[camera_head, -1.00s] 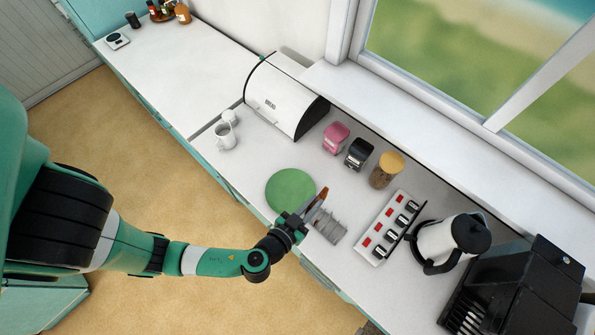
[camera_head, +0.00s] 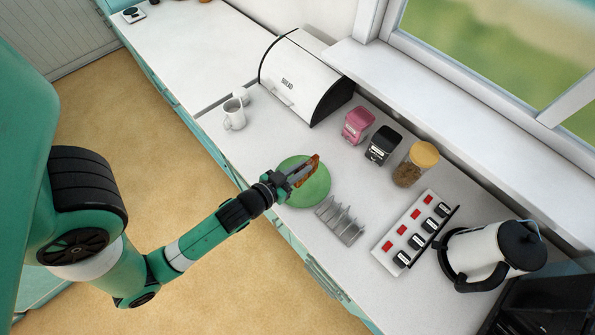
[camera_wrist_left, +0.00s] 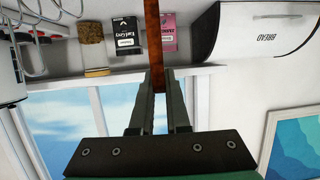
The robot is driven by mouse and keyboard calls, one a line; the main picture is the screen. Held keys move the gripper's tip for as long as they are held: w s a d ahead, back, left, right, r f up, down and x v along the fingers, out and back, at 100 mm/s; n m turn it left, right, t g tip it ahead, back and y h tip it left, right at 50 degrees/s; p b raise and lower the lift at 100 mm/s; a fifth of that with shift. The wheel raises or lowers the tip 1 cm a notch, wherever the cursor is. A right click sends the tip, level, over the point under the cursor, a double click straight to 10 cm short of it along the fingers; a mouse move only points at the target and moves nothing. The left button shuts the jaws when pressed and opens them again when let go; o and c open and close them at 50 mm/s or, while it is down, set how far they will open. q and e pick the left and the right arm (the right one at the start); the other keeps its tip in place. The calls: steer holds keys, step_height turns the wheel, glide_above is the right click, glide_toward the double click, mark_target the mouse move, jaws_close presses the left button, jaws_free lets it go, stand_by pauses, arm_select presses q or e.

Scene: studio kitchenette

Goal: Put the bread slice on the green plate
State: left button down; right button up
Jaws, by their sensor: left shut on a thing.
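The bread slice (camera_head: 308,171) is brown and seen nearly edge-on. My left gripper (camera_head: 292,178) is shut on it and holds it over the green plate (camera_head: 318,191) in the head view; the gap to the plate is hard to judge. In the left wrist view the slice (camera_wrist_left: 152,35) stands as a thin brown strip between the fingers of the left gripper (camera_wrist_left: 156,85). The gripper and slice hide part of the plate. My right gripper is not in view.
A wire toast rack (camera_head: 341,220) stands just right of the plate. A white mug (camera_head: 234,114), bread bin (camera_head: 303,77), pink tin (camera_head: 358,125), black tin (camera_head: 382,145), jar (camera_head: 415,164), switch strip (camera_head: 413,232) and kettle (camera_head: 490,254) stand around it.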

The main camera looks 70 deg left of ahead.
arm_select(q)
steer(key=shift+s+a+f+b, duration=0.1)
steer(key=shift+a+f+b, duration=0.2)
steer(key=shift+f, duration=0.6)
steer(key=shift+s+a+f+b, duration=0.15)
steer(key=shift+a+f, duration=0.2)
steer(key=shift+f, duration=0.55)
steer(key=shift+a+f+b, duration=0.2)
steer(key=shift+a+f, duration=0.15)
steer(key=shift+f, duration=0.55)
steer(key=shift+f, duration=0.1)
steer(key=c, duration=0.9)
jaws_free()
steer(key=b+v, duration=0.1)
steer(key=v, duration=1.1)
